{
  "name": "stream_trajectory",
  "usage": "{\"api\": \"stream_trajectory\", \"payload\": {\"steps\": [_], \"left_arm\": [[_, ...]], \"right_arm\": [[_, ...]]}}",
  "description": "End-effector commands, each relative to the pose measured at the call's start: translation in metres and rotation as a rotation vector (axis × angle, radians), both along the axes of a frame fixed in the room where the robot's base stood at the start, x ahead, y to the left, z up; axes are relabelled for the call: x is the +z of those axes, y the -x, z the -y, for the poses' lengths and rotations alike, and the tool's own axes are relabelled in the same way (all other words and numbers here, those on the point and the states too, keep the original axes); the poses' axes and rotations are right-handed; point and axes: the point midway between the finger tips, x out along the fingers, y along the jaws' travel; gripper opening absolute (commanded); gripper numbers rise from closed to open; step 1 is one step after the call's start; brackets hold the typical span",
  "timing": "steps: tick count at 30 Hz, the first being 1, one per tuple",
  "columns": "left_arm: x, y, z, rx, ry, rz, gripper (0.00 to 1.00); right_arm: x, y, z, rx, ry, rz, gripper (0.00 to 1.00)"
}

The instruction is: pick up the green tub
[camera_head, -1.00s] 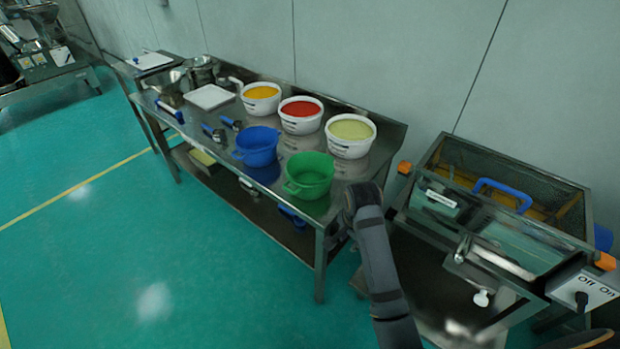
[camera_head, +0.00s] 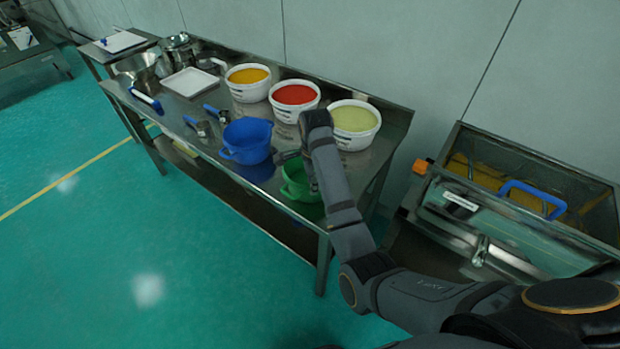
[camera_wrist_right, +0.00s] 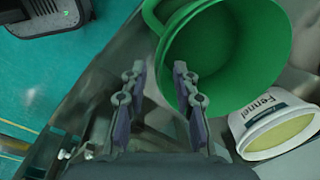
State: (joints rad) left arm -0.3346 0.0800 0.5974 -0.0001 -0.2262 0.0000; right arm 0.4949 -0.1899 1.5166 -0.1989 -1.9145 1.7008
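The green tub (camera_head: 296,186) stands on the steel table near its front right corner. My right arm and wrist hide part of it in the head view. In the right wrist view the green tub (camera_wrist_right: 235,45) fills the upper right, with its handle at the top left of its rim. My right gripper (camera_wrist_right: 159,72) is open there, with a clear gap between the fingers. The right finger overlaps the tub's near rim; I cannot tell whether it touches. In the head view the right gripper (camera_head: 286,157) is mostly hidden by the wrist. My left gripper is not in view.
A blue tub (camera_head: 248,142) stands left of the green one. Behind are white tubs with yellow (camera_head: 248,84), red (camera_head: 295,117) and pale green contents (camera_head: 356,142); the pale one, labelled Fennel, also shows in the wrist view (camera_wrist_right: 272,128). The sieve machine (camera_head: 500,228) stands at the right.

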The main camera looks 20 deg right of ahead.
Motion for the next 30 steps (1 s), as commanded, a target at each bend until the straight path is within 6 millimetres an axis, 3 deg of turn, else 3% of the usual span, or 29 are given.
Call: {"api": "stream_trajectory", "payload": {"steps": [5, 9, 15, 18, 22, 28, 30], "left_arm": [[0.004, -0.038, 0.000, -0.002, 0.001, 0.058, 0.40], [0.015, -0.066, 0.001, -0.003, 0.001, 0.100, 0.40], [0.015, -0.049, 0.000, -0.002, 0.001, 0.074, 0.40], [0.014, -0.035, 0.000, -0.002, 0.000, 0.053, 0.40], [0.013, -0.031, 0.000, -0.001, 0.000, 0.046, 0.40], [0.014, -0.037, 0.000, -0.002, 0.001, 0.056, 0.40], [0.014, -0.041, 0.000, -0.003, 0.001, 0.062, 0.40]], "right_arm": [[-0.006, 0.000, 0.000, 0.000, 0.001, 0.000, 0.29], [-0.024, 0.001, 0.002, 0.001, 0.002, -0.004, 0.29], [-0.053, -0.002, 0.002, 0.002, 0.000, 0.000, 0.29], [-0.056, -0.002, 0.002, 0.002, 0.000, 0.001, 0.29], [-0.056, -0.003, 0.002, 0.002, 0.000, 0.001, 0.29], [-0.056, -0.003, 0.002, 0.002, 0.000, 0.001, 0.03], [-0.056, -0.003, 0.002, 0.002, 0.000, 0.001, 0.00]]}}
